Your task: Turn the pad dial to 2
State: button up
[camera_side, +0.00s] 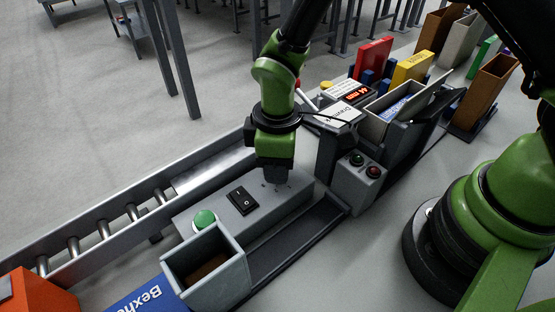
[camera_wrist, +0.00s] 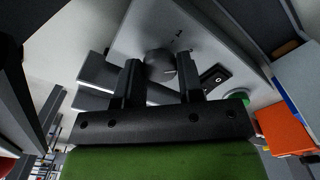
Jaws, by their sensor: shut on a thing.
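The pad (camera_side: 228,215) is a grey slanted box with a green button (camera_side: 204,219) and a black rocker switch (camera_side: 242,200). In the wrist view the dark round dial (camera_wrist: 160,64) stands on the pad's grey face (camera_wrist: 140,30). My gripper (camera_wrist: 161,72) has one finger on each side of the dial and is shut on it. A small dark "1" shows on the face beyond the dial; other marks are hard to read. In the side view my gripper (camera_side: 272,178) points down at the pad's far end and hides the dial.
An open grey bin (camera_side: 207,265) stands at the pad's near end. A roller conveyor (camera_side: 110,225) runs behind the pad. A box with green and red buttons (camera_side: 360,178) stands to the right. Binders and holders fill the back right.

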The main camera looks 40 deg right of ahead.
dwell(0.3)
jog(key=o, duration=0.9)
notch_tip(320, 180, up, 10)
